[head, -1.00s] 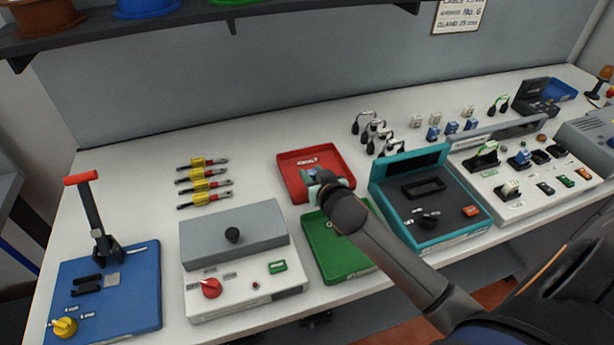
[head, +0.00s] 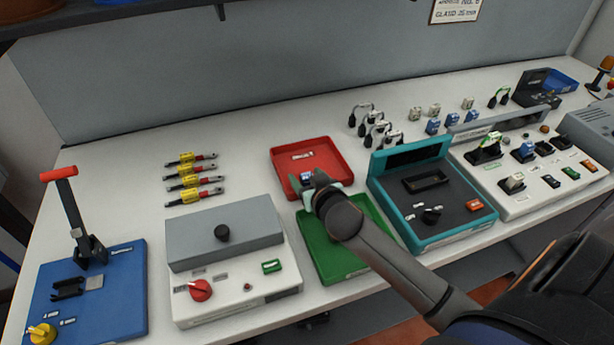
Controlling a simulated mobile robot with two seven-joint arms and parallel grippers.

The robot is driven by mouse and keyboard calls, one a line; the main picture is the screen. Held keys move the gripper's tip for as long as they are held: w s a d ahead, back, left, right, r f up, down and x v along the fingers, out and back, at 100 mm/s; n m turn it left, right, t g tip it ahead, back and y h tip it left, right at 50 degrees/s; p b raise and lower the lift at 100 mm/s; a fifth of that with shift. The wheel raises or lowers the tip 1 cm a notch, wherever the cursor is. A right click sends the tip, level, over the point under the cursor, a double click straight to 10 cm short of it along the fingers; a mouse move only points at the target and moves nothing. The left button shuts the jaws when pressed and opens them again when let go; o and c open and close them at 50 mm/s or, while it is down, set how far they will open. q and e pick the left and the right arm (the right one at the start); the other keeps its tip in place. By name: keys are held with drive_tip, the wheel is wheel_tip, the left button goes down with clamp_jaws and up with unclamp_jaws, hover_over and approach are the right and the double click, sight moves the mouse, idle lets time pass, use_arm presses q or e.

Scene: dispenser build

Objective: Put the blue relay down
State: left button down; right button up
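A blue relay (head: 306,177) shows at my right gripper (head: 312,187), over the front part of the red tray (head: 335,158). Only its blue and pale top is visible; the gripper hides the rest. I cannot tell whether the fingers are closed on it or whether it touches the tray floor. My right arm comes in from the lower right and covers part of the green tray (head: 318,245), just in front of the red one. My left gripper is out of view.
A grey-lidded box (head: 225,235) stands left of the trays and a teal tester (head: 440,235) right of them. Several relays (head: 433,127) and looped leads (head: 372,130) stand behind. The red tray's visible floor is mostly bare.

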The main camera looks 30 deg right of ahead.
drive_tip(key=shift+r, duration=0.2)
drive_tip(key=v, duration=1.2)
drive_tip(key=shift+f, duration=0.1)
drive_tip(key=shift+s, duration=0.15)
